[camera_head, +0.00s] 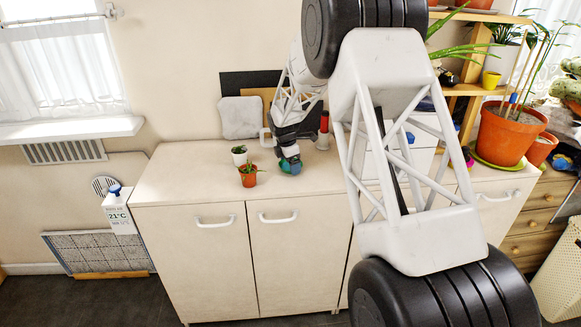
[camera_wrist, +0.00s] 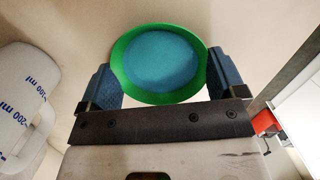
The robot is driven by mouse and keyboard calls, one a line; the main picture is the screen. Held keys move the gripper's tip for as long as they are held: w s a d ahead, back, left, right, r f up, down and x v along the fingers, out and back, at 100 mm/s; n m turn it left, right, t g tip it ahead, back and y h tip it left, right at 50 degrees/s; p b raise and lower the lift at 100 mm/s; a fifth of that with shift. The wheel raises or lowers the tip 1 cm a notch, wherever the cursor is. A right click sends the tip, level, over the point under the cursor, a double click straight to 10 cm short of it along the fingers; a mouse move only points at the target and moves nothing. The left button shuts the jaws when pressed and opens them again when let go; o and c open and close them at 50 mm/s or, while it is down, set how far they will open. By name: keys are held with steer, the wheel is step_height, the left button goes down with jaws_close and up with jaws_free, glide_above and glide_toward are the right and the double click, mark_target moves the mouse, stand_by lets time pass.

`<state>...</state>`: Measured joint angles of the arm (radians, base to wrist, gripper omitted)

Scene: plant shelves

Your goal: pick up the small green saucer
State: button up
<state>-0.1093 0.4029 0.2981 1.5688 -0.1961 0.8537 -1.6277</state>
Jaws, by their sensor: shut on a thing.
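The small green saucer (camera_wrist: 119,72) has a bright green rim and a blue-looking inner disc. In the wrist view it sits between the two blue fingers of my gripper (camera_wrist: 160,78), which touch its rim on the left and right. My gripper is shut on it. In the head view my gripper (camera_head: 290,166) is low over the cabinet top, right of two small potted plants. The saucer is mostly hidden there by the fingers. I cannot tell whether it touches the cabinet top.
The cabinet top (camera_head: 180,178) is clear on the left. A small plant in an orange pot (camera_head: 248,180) and one in a white pot (camera_head: 239,158) stand left of my gripper. A measuring jug (camera_wrist: 25,105) is close by. A large terracotta pot (camera_head: 503,135) stands far right.

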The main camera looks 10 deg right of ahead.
steer(key=shift+r, duration=0.3)
steer(key=shift+r, duration=1.5)
steer(key=s+d+r, duration=0.1)
steer(key=s, duration=1.4)
steer(key=shift+s+d+r, duration=0.15)
steer(key=shift+s+r, duration=0.05)
steer(key=shift+s, duration=0.15)
steer(key=shift+s, duration=0.1)
stand_by(0.5)
